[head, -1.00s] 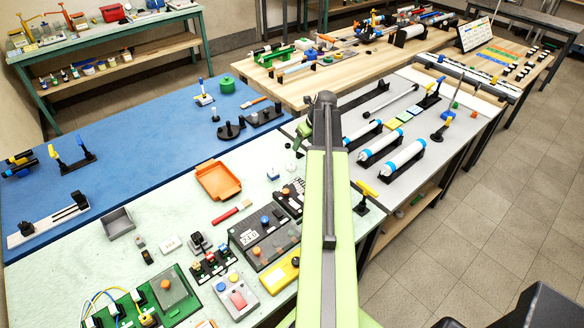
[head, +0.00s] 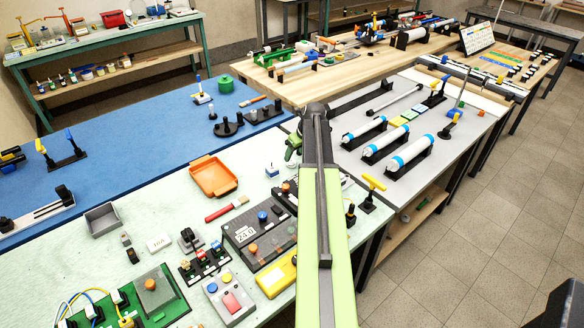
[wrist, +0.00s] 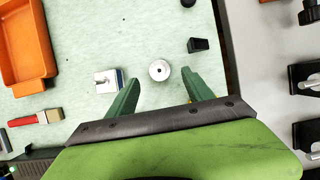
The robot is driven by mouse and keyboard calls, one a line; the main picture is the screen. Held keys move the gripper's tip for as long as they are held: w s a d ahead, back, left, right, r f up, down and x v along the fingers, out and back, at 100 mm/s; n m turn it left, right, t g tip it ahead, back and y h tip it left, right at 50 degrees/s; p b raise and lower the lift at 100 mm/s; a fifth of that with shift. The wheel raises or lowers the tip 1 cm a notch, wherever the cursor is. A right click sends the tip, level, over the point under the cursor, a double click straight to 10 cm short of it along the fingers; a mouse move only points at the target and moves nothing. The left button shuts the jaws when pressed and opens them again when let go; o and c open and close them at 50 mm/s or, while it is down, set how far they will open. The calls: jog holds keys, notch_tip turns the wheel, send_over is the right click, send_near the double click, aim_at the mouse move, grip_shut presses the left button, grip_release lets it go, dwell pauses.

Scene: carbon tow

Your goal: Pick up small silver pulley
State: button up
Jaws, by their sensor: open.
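The small silver pulley (wrist: 159,70) is a round, pale metal disc with a dark centre hole, lying on the light green tabletop in the wrist view. My gripper (wrist: 158,76) is open, its two green fingers pointing towards the pulley. I cannot tell how high the fingers are above the table. In the head view my gripper (head: 292,150) is partly hidden by my arm, and I cannot make out the pulley there.
A small silver and blue block (wrist: 109,80) lies left of the pulley, close to the left finger. A black block (wrist: 198,45) lies beyond the right finger. An orange tray (wrist: 50,55) and a red-handled brush (wrist: 38,118) are further left. A grey table (wrist: 270,60) adjoins on the right.

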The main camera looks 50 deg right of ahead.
aim_at(292, 163)
jog(key=b+x, duration=0.4)
jog(key=x, duration=0.1)
jog(key=shift+f, duration=0.15)
jog(key=shift+s, duration=0.1)
grip_shut()
